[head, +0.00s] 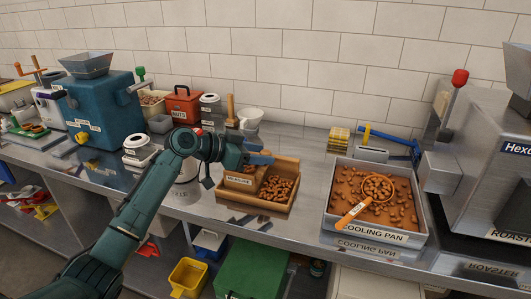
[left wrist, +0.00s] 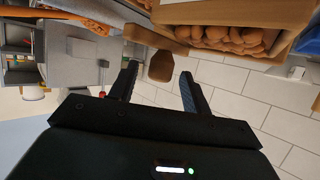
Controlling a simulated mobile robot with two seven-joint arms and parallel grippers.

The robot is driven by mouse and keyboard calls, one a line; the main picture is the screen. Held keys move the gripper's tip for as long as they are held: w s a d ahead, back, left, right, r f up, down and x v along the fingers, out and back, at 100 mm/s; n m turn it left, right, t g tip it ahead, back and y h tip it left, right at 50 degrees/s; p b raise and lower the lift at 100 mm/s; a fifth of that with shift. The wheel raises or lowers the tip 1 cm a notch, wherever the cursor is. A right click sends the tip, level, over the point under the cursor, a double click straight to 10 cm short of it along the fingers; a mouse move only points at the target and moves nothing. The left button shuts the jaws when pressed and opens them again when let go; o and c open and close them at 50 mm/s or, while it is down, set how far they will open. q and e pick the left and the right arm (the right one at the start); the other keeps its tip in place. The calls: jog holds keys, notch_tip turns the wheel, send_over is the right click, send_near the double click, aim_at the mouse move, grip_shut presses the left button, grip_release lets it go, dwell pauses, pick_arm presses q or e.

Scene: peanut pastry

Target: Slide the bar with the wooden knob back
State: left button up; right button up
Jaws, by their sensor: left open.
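The wooden knob (left wrist: 161,66) shows in the left wrist view as a brown rounded block between and beyond my left fingertips. A wooden strip (left wrist: 150,36) adjoins it, beside a wooden box (left wrist: 245,12) of peanuts. In the head view the wooden box (head: 257,208) carries a MEASURE label and holds peanuts; my gripper hides part of its left side. My left gripper (head: 262,158) is open over the box's back left part. It also shows open in the left wrist view (left wrist: 157,82), with nothing seen gripped. My right gripper is not in view.
A grey cooling pan (head: 370,236) of peanuts with a scoop stands to the right, near the roaster (head: 490,170). An upright wooden handle (head: 230,108), a white bowl (head: 251,118) and a red box (head: 184,104) stand behind. Bare steel counter (head: 305,185) lies between box and pan.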

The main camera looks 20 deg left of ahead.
pick_arm(q)
jog(key=shift+x, duration=1.2)
jog(key=shift+c, duration=0.6)
grip_shut()
